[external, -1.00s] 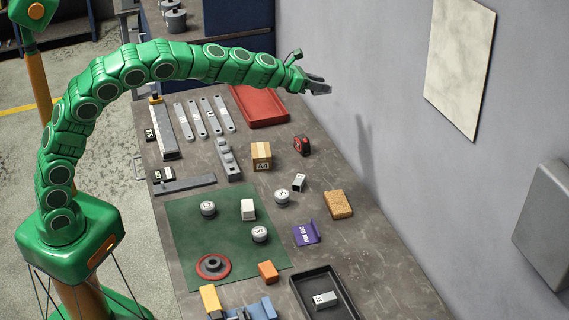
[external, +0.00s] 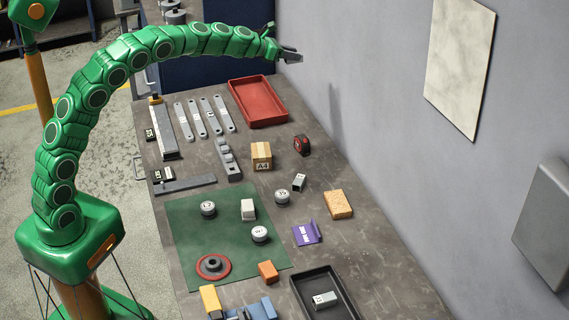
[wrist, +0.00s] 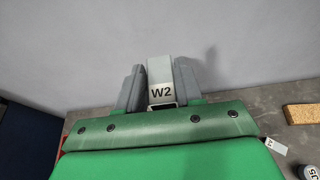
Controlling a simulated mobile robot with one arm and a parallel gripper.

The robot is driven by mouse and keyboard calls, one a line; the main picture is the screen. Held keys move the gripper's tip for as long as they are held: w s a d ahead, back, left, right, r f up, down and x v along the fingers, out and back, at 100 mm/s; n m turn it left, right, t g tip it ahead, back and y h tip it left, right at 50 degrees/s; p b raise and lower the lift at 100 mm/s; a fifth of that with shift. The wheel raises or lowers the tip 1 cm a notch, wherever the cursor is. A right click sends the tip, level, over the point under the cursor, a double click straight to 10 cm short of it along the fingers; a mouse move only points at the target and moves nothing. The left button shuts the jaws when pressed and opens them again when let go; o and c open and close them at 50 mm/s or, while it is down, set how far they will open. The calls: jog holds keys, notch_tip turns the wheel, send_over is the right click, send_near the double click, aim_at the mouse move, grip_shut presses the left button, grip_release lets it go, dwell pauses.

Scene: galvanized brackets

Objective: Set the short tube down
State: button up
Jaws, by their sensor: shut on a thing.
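My gripper (external: 291,56) is held high at the far end of the bench, close to the wall. In the wrist view its two grey fingers (wrist: 160,88) are shut on a light grey square tube (wrist: 160,70) marked W2. A dark opening shows just below the label. The held tube is hard to make out in the external view. Another short grey tube (external: 299,181) lies on the bench, and one more (external: 324,299) lies in the black tray (external: 340,289).
A red tray (external: 284,118) stands empty at the bench's far end. Several flat brackets (external: 197,119) lie left of it. A cardboard box (external: 261,156), a tape measure (external: 302,145) and a cork block (external: 338,204) stand nearer. A green mat (external: 185,248) carries several weights. The wall (external: 380,130) bounds the right.

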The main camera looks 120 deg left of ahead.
aim_at(289, 135)
jog(key=shift+s+a, duration=0.35)
jog(key=shift+s, duration=0.15)
jog(key=shift+w+d+f, duration=0.1)
jog(key=shift+w+f, duration=0.1)
jog(key=shift+f, duration=1.4)
notch_tip(289, 135, down, 28)
jog(key=shift+f, duration=0.1)
jog(key=shift+f, duration=0.1)
jog(key=o, duration=1.1)
jog(key=shift+c, duration=0.2)
